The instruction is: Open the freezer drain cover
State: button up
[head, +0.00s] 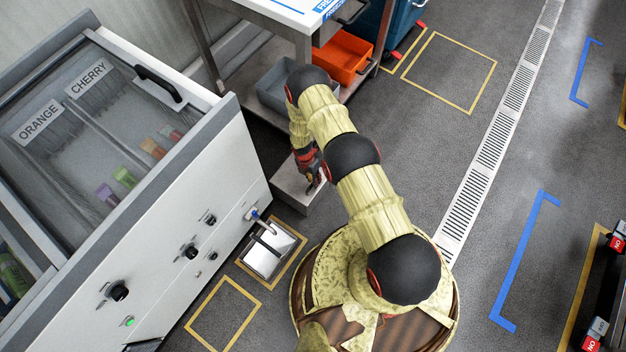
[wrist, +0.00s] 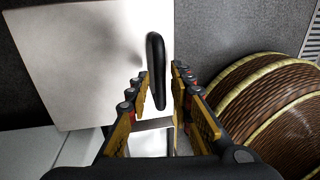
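In the wrist view a flat, pale metal cover plate (wrist: 85,60) carries a black bar handle (wrist: 156,65). I take it as the drain cover; it lies flat, with no opening visible. My gripper (wrist: 161,72) is open, with its orange-padded fingers on either side of the handle's near end. Whether they touch the handle I cannot tell. In the head view my gripper (head: 314,186) hangs low over a grey metal box (head: 292,190) on the floor beside the freezer (head: 215,165); my arm hides part of the box, and the handle is not clear there.
A shiny metal floor tray (head: 262,260) with a dark bar sits in a yellow-taped square by the freezer front. Grey (head: 270,92) and orange (head: 341,58) bins stand under a table behind. Freezer knobs (head: 118,291) face my base. Open floor lies to the right.

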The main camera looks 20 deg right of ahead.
grip_shut()
dwell(0.6)
